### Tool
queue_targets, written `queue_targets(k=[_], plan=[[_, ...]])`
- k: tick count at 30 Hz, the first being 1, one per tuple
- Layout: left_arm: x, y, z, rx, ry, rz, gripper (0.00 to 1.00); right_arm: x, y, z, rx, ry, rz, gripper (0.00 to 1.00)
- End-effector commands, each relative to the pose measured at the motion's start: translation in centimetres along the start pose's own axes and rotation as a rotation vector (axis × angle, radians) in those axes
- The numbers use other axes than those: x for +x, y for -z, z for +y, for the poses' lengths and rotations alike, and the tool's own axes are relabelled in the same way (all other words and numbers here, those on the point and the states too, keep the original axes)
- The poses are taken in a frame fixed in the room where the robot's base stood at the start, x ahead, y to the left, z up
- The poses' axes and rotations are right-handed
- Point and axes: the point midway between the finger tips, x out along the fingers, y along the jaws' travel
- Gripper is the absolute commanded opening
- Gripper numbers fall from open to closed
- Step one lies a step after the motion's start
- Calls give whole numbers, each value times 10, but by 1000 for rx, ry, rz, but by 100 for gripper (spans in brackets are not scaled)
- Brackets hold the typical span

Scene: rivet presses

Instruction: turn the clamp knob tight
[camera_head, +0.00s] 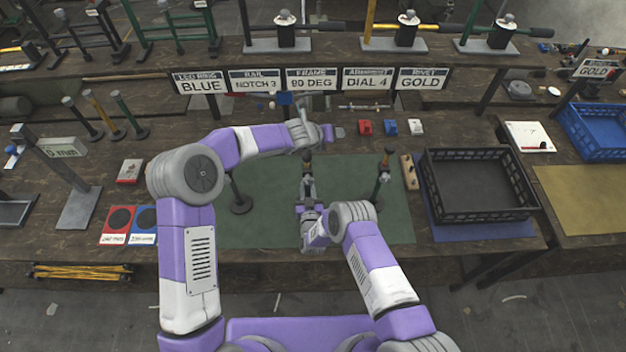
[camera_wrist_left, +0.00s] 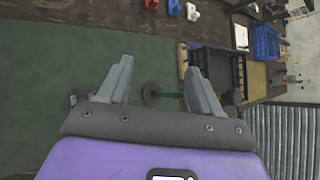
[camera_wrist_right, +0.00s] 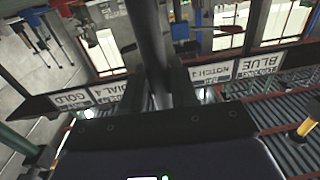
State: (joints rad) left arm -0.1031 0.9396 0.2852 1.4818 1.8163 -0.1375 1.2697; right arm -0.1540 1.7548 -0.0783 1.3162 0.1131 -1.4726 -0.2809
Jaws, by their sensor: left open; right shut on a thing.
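My right gripper (camera_head: 307,188) is over the middle of the green mat (camera_head: 285,175). It is shut on a dark upright rod (camera_wrist_right: 152,50), which runs between its fingers in the right wrist view. An upright part with a dark and orange top (camera_head: 306,160) stands just beyond the gripper in the head view. My left gripper (camera_head: 338,132) is open and empty above the mat's far edge. I cannot make out the clamp knob for certain.
A black crate (camera_head: 480,212) is farther right. Signs (camera_head: 311,80) line the shelf behind. Small red, blue and white blocks (camera_head: 389,128) lie behind the mat.

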Motion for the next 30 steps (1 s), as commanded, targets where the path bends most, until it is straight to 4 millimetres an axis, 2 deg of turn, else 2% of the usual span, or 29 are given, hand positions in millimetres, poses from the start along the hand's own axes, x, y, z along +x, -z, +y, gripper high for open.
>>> queue_targets(k=[6,11,14,15,18,21,25,30], plan=[[-52,-30,-5,-84,298,-117,64,0,1,0,0,0,3,0],[-96,-38,-1,-146,505,-176,64,0,1,0,0,0,3,0],[-107,-13,31,-242,594,-153,64,0,1,0,0,0,3,0],[-103,10,55,-310,611,-114,64,0,1,0,0,0,3,0],[-92,62,97,-445,616,-22,64,0,1,0,0,0,3,0],[-86,103,124,-547,610,49,64,0,1,0,0,0,3,0],[-84,135,142,-624,604,103,64,0,1,0,0,0,2,0],[-74,144,142,-650,603,123,64,0,1,0,0,0,2,0]])
